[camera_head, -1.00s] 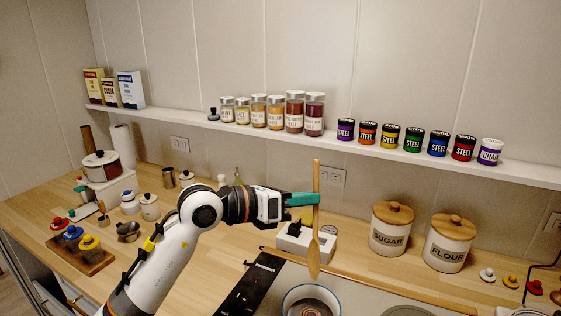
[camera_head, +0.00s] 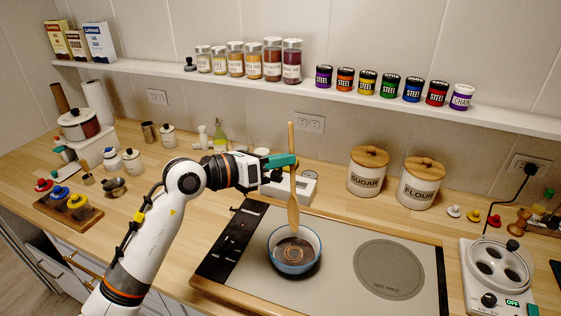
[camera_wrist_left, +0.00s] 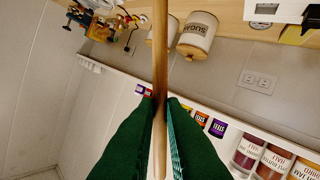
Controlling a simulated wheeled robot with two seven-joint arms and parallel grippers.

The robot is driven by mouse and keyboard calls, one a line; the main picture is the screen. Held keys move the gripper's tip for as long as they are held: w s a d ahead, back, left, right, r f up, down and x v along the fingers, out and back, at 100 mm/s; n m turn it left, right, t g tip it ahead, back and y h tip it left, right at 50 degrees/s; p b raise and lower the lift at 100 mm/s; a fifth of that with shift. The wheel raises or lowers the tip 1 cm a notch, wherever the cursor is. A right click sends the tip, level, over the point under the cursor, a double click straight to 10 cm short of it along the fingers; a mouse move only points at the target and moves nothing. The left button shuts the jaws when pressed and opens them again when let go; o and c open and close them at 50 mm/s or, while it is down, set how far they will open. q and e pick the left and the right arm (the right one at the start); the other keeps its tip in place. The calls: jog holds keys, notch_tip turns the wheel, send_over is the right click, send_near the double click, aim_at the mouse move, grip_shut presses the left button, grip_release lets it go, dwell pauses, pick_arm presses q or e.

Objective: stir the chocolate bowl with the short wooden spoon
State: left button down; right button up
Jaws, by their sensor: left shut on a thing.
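My left gripper (camera_head: 283,161) is shut on the wooden spoon (camera_head: 292,190) and holds it upright, its head pointing down. The spoon's handle also shows between the green fingers in the left wrist view (camera_wrist_left: 160,60). The chocolate bowl (camera_head: 273,262) is blue outside and white inside, with dark brown contents, and sits on the cooktop. The spoon's head is at the bowl's far rim in the picture; I cannot tell whether it touches the bowl or hangs above it. My right gripper is not in view.
The cooktop (camera_head: 330,281) has a bare round "HOT SPOT" plate (camera_head: 390,270) right of the bowl. Sugar (camera_head: 367,172) and flour (camera_head: 420,182) canisters stand behind. A white appliance (camera_head: 497,268) is at the right. A shelf (camera_head: 340,93) of jars and tins runs above.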

pick_arm(q)
notch_tip(320, 180, down, 7)
jog(key=s+b, duration=0.1)
jog(key=b, duration=0.3)
jog(key=shift+d+f, duration=0.15)
jog(key=shift+f, duration=0.05)
jog(key=shift+s, duration=0.1)
dwell(0.3)
